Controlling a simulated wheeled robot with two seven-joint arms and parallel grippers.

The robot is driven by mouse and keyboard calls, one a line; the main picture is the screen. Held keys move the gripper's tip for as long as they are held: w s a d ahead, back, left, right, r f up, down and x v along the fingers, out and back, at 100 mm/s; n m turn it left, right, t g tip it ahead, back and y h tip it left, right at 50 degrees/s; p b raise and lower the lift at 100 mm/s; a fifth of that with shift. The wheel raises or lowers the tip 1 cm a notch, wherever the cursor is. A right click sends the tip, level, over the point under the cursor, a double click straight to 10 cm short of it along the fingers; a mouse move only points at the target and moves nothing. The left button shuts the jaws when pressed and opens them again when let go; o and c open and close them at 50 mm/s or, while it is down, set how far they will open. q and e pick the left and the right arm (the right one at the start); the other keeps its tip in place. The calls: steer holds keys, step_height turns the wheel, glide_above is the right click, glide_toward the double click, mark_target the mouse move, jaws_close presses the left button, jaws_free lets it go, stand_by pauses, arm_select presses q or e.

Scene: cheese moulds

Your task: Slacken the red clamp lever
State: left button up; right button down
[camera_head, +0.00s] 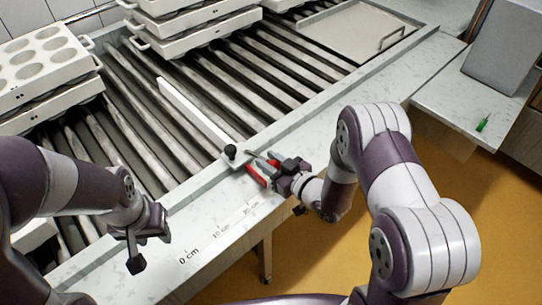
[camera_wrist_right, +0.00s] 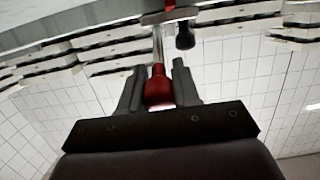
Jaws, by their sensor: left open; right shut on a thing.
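The red clamp lever (camera_head: 256,176) is at the near edge of the roller conveyor in the head view, partly covered by my right gripper (camera_head: 266,168). In the right wrist view the red handle (camera_wrist_right: 158,92) sits between the two dark fingers of my right gripper (camera_wrist_right: 158,82), which is shut on it. A metal rod runs from the handle up to the clamp. A black knob (camera_head: 230,152) stands beside the lever at the end of a white bar (camera_head: 195,112) lying across the rollers. My left gripper (camera_head: 150,250) is open and empty, left of the scale markings.
Stacked white mould trays (camera_head: 40,70) stand on the rollers at the left, and more (camera_head: 195,25) at the back. A pale ledge with a centimetre scale (camera_head: 220,232) runs along the front. A green object (camera_head: 483,124) lies on the right side table.

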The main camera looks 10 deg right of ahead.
mark_target(254, 153)
steer(key=w+r+g+h+p, duration=0.1)
steer(key=r+g+p, duration=0.1)
steer(key=p, duration=0.2)
steer(key=w+a+r+g+h+p, duration=0.1)
steer(key=r+g+p, duration=0.1)
steer(key=p, duration=0.3)
steer(key=w+a+r+g+h+p, duration=0.1)
steer(key=w+r+g+h+p, duration=0.1)
steer(key=p, duration=0.3)
steer(key=shift+a, duration=0.25)
steer(key=shift+w+a+g+h+p, duration=0.2)
steer(key=shift+g+h+p, duration=0.2)
steer(key=shift+p, duration=0.5)
steer(key=shift+w+a+p, duration=0.1)
steer(key=shift+w+p, duration=0.15)
steer(key=shift+p, duration=0.1)
steer(key=shift+w+a, duration=0.1)
steer(key=shift+w, duration=0.1)
steer(key=c, duration=0.8)
jaws_free()
steer(key=shift+a, duration=0.1)
steer(key=shift+c, duration=0.2)
steer(key=shift+f, duration=0.1)
